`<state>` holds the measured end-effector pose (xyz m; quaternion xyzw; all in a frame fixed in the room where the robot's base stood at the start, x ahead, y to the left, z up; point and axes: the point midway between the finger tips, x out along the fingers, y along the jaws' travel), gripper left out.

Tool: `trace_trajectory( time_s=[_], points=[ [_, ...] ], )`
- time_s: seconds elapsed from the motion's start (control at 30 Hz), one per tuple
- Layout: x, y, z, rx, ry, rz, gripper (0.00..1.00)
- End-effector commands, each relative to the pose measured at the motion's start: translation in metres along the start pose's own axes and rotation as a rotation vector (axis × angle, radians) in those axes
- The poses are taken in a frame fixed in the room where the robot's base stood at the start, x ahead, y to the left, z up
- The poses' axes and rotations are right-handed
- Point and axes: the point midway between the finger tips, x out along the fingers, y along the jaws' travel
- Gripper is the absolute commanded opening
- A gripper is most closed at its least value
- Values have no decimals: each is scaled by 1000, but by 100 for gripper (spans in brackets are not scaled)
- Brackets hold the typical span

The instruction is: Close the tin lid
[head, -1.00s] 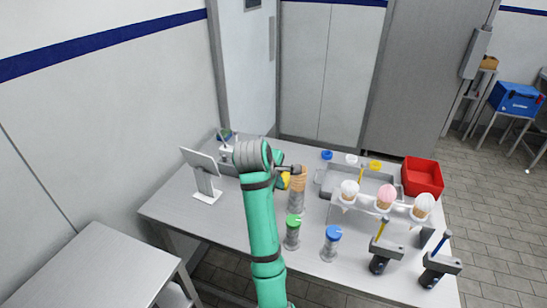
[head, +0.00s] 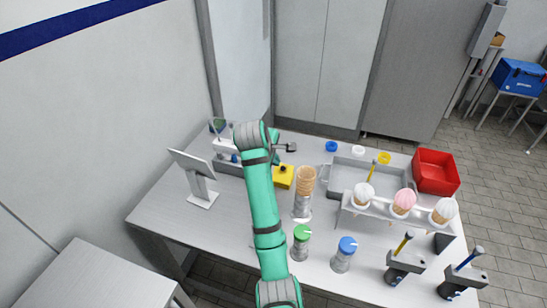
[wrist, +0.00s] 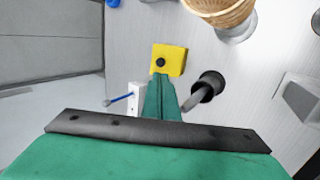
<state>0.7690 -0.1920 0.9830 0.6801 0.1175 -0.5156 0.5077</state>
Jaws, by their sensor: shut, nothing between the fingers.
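The grey metal tray (head: 343,176) stands open on the table, with a handle at its left side; I cannot tell whether it is the tin. No lid stands out clearly. In the wrist view a dark round end (wrist: 207,87) on a grey shaft shows beside the yellow box (wrist: 168,60).
A stack of cones (head: 305,181) stands right of my arm. Green-topped (head: 301,242) and blue-topped (head: 343,255) jars stand in front. A rack (head: 383,208) holds three ice cream cones before the tray. A red bin (head: 436,172) is at right, a screen (head: 195,177) at left.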

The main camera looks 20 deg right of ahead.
Motion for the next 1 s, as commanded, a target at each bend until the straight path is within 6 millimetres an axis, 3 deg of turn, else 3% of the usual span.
trace_trajectory(
  time_s=[0.2, 0.4, 0.6, 1.0],
  points=[
    [42, 0, 4, 4, -4, -4, 0],
    [66, 0, 4, 4, -4, -3, 0],
    [75, 1, 4, 4, -3, -1, 0],
    [76, 1, 4, 4, -3, -3, 0]
  ],
)
